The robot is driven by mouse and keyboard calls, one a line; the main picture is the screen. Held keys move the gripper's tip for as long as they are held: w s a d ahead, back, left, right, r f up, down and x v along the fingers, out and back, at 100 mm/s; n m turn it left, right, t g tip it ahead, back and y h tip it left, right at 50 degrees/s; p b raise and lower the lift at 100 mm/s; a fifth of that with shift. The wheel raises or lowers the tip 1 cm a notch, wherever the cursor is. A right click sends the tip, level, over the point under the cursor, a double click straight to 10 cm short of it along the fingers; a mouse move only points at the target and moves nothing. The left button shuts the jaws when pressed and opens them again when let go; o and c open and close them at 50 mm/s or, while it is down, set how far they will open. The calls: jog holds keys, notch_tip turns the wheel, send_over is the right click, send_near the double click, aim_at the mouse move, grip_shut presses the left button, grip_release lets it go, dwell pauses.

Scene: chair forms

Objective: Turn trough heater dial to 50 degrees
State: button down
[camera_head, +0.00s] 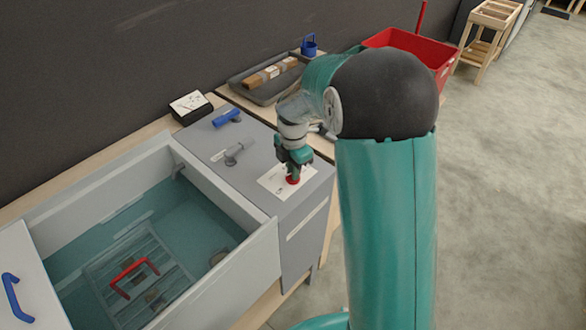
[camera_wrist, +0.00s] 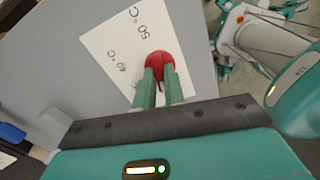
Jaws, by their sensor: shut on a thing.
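The trough heater dial is a round red knob (camera_head: 293,180) on a white label card (camera_head: 272,182), on the grey cabinet top beside the water trough. In the wrist view the red dial (camera_wrist: 160,68) sits between my fingertips, and the card (camera_wrist: 112,45) reads "40 °C" and "50 °C". Other marks are hidden by my fingers. My gripper (camera_head: 293,172) points down over the dial and is shut on it; both green fingers also show in the wrist view (camera_wrist: 160,80). Which mark the dial points to, I cannot tell.
The trough (camera_head: 275,250) with water and a red-handled rack (camera_head: 134,272) is at the left. A grey lever (camera_head: 238,150) and a blue handle (camera_head: 227,118) are on the cabinet top behind my gripper. A grey tray (camera_head: 243,85) and red crate (camera_head: 440,55) stand farther back.

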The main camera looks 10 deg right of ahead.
jog(key=m, duration=1.2)
jog(key=shift+m, duration=0.3)
jog(key=m, duration=0.4)
jog(key=shift+m, duration=0.3)
jog(key=m, duration=0.3)
jog(key=shift+m, duration=0.3)
jog(key=m, duration=0.4)
jog(key=shift+m, duration=0.3)
jog(key=m, duration=0.4)
jog(key=shift+r+m, duration=0.1)
jog(key=shift+m, duration=2.1)
